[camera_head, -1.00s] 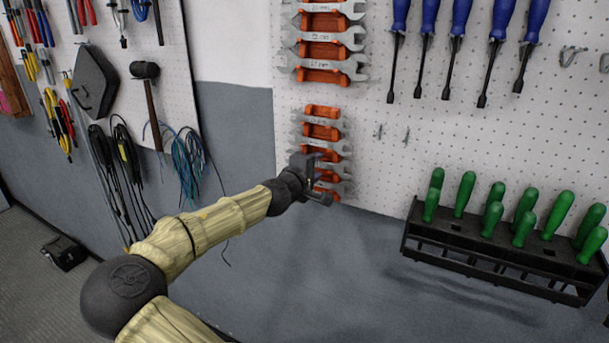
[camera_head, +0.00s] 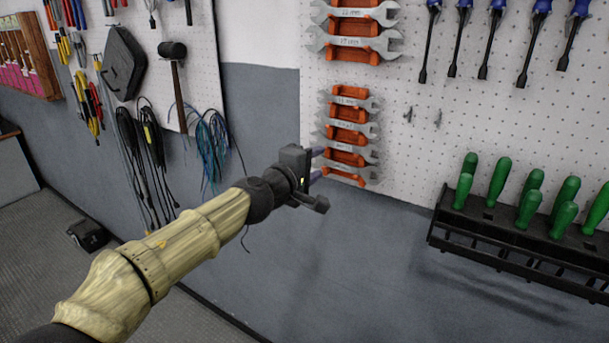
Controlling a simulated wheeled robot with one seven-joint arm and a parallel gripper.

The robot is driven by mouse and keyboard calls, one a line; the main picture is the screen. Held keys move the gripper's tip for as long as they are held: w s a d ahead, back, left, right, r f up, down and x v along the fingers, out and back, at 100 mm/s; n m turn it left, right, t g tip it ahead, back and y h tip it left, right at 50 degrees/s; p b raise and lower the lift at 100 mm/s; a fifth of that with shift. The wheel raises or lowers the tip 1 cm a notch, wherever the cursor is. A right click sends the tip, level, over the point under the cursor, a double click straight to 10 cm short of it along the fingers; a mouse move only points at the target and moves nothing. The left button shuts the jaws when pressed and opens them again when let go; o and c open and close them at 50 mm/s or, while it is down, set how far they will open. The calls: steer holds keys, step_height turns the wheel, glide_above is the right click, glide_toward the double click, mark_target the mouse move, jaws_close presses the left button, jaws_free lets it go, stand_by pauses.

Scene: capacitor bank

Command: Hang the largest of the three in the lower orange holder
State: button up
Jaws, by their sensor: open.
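The lower orange holder (camera_head: 344,140) is fixed to the white pegboard, right of centre. Several grey open-ended spanners lie across it one above another; the lowest spanner (camera_head: 364,173) is at its bottom. My gripper (camera_head: 316,163) is open just left of the lower part of this holder, its purple fingertips toward the holder. I see nothing between the fingers. Whether a fingertip touches a spanner cannot be told. The left ends of the lower spanners are partly hidden behind the fingertips.
An upper orange holder (camera_head: 350,27) with larger spanners hangs above. Two small hooks are right of the lower holder. A black rack (camera_head: 470,240) with green-handled tools juts out at right. Cables (camera_head: 210,140) and a black mallet (camera_head: 172,50) hang left. The grey wall below is clear.

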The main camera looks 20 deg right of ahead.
steer(key=v, duration=0.4)
steer(key=shift+b, duration=0.35)
steer(key=s+d+f+m+g+y, duration=0.2)
steer(key=f, duration=0.7)
steer(key=s+d+f+m+g+y, duration=0.1)
steer(key=s+d+f+g+y, duration=0.15)
steer(key=f, duration=0.55)
steer(key=s+d+f+m+g+y, duration=0.1)
steer(key=d+f+m+g+y, duration=0.15)
steer(key=f, duration=0.65)
steer(key=s+a+f+g+y, duration=0.1)
steer(key=s+a+f+y, duration=0.2)
steer(key=s+a+f, duration=0.15)
steer(key=s+a+r+m+y, duration=0.2)
steer(key=s+a+r+y, duration=0.1)
steer(key=s+a, duration=0.4)
steer(key=shift+a+r+t, duration=0.3)
steer(key=shift+a+r, duration=0.35)
steer(key=shift+a, duration=0.15)
steer(key=shift+s, duration=0.15)
